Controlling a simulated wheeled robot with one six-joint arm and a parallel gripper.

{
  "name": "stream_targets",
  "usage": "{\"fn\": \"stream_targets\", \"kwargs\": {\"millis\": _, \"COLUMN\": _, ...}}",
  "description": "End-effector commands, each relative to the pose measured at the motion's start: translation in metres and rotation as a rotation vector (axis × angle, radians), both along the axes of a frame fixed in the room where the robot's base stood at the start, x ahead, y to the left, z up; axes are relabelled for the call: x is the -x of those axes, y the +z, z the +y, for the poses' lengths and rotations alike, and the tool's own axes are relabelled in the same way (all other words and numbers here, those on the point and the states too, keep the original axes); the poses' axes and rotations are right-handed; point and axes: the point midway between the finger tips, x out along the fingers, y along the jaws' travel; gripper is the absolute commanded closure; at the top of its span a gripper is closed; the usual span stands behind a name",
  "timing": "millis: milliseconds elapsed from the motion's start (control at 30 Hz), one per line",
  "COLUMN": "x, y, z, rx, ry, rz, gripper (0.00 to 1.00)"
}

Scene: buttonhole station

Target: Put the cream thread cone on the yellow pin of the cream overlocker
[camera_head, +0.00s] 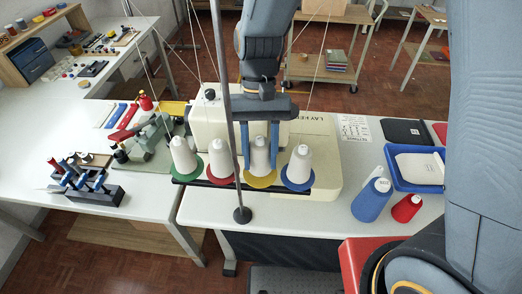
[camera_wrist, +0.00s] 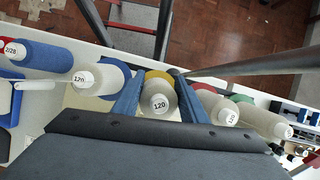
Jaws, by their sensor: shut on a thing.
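The cream thread cone (camera_head: 260,152) is upright over the yellow disc (camera_head: 262,181) at the front of the cream overlocker (camera_head: 312,160). In the wrist view the cone (camera_wrist: 158,98) has a 120 label on top, with a bit of the yellow disc (camera_wrist: 157,75) behind it. My gripper (camera_head: 260,165) points down from above, its blue fingers shut on the cone from both sides. The cone's base looks level with its neighbours. The yellow pin is hidden by the cone, and I cannot tell whether the base touches the disc.
Pale cones stand on the green (camera_head: 186,174), red (camera_head: 221,178) and blue (camera_head: 298,182) discs, close to my fingers. A grey pole (camera_head: 224,100) rises just in front. Blue (camera_head: 371,205) and red (camera_head: 407,208) cones and a blue tray (camera_head: 395,178) are at the right.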

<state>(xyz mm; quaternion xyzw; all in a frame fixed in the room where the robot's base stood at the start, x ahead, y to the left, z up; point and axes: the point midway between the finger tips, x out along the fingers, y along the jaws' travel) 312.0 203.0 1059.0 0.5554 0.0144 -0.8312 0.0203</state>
Motion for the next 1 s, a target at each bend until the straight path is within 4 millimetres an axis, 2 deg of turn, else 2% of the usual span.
{"fn": "stream_targets", "kwargs": {"millis": 1000, "x": -0.0001, "y": -0.0107, "z": 0.0001, "rx": 0.0, "ry": 0.001, "rz": 0.0, "gripper": 0.87}}
